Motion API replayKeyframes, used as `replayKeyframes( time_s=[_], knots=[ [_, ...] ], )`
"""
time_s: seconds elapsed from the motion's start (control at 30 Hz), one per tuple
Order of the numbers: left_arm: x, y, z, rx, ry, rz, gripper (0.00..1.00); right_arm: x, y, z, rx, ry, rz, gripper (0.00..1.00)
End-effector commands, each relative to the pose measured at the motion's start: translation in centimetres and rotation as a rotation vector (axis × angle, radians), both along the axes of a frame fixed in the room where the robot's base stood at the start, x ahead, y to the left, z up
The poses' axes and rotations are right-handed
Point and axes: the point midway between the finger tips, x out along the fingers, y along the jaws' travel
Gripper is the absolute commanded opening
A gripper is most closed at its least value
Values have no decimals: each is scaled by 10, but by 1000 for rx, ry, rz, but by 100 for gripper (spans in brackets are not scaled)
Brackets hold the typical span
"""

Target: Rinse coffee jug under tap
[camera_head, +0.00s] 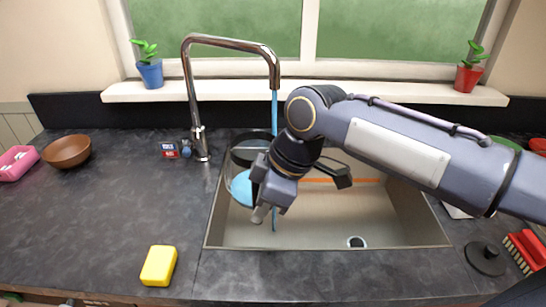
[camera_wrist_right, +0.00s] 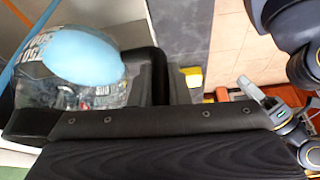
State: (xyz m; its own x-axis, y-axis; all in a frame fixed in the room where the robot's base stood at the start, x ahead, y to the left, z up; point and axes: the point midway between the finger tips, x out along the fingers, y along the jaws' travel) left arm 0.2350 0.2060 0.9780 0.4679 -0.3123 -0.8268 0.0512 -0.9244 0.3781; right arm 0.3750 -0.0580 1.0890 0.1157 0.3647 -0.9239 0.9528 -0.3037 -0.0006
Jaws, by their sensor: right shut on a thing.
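The clear coffee jug (camera_head: 238,187) with a black rim is over the left part of the sink, with blue water inside. My right gripper (camera_head: 262,200) is shut on the jug, whose handle is mostly hidden behind the gripper. The right wrist view shows the jug (camera_wrist_right: 30,92) with printed markings, its black handle part (camera_wrist_right: 152,75) and the blue water. The chrome tap (camera_head: 235,43) is running, and a thin blue stream (camera_head: 274,110) falls beside or into the jug; I cannot tell which. My left gripper (camera_wrist_right: 262,98) shows small in the right wrist view, its opening unclear.
A yellow sponge (camera_head: 159,266) lies on the counter at front left. A brown bowl (camera_head: 67,151) is farther left. A black lid-like disc (camera_head: 485,258) and red brush (camera_head: 526,250) are at right.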

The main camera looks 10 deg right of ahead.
Motion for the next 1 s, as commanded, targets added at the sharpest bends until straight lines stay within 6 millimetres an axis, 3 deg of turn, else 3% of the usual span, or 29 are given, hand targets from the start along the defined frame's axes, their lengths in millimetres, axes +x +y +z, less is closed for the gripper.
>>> replayKeyframes(
  time_s=[0.43,1.0],
  knots=[
    [0,0,21,0,0,0,36,-28,18,30,2,-5,2,0],
    [0,0,23,0,0,0,36,-33,21,33,2,-4,1,0]
  ],
)
